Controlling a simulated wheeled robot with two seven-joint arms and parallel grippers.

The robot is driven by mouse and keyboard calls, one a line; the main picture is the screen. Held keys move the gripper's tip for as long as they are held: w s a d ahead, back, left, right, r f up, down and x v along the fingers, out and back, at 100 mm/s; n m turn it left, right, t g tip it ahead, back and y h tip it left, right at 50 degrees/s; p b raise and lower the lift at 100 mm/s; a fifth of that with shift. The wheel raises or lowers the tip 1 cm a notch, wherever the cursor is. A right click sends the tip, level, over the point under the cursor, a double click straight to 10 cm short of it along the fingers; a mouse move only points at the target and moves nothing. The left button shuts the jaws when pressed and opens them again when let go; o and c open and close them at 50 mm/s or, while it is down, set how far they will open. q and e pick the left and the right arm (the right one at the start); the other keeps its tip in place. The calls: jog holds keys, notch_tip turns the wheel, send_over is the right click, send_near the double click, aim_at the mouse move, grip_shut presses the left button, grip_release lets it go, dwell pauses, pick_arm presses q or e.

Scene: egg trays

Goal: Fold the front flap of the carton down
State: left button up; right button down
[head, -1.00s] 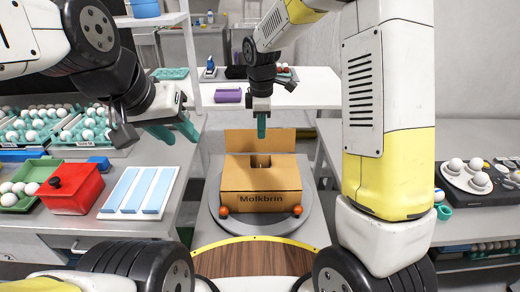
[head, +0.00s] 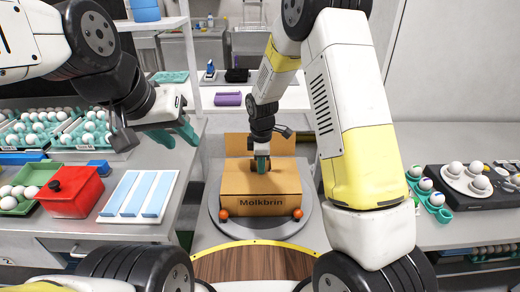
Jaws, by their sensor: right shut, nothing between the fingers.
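The brown carton marked "Molkbrin" (head: 240,205) sits on a round grey turntable (head: 232,232) in the middle of the head view. Its back flap (head: 237,144) stands upright. My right gripper (head: 262,166) is shut and empty, pointing down at the middle of the carton's top. It covers part of the top, and I cannot tell whether it touches the cardboard or exactly how the front flap lies. My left gripper (head: 178,135) is open and empty above the left table, its teal fingers apart, well away from the carton.
Two orange balls (head: 223,214) (head: 297,213) sit at the carton's front corners. The left table holds a white board with blue strips (head: 138,194), a red box (head: 72,195) and egg trays (head: 40,130). Egg holders (head: 432,192) stand on the right table.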

jog(key=shift+f, duration=0.1)
jog(key=shift+w+f, duration=0.15)
jog(key=shift+f, duration=0.95)
jog(key=shift+s, duration=0.2)
jog(key=shift+r, duration=0.15)
jog(key=shift+w+r, duration=0.2)
jog(key=shift+r, duration=0.6)
notch_tip(320, 180, up, 13)
jog(key=shift+r, duration=0.2)
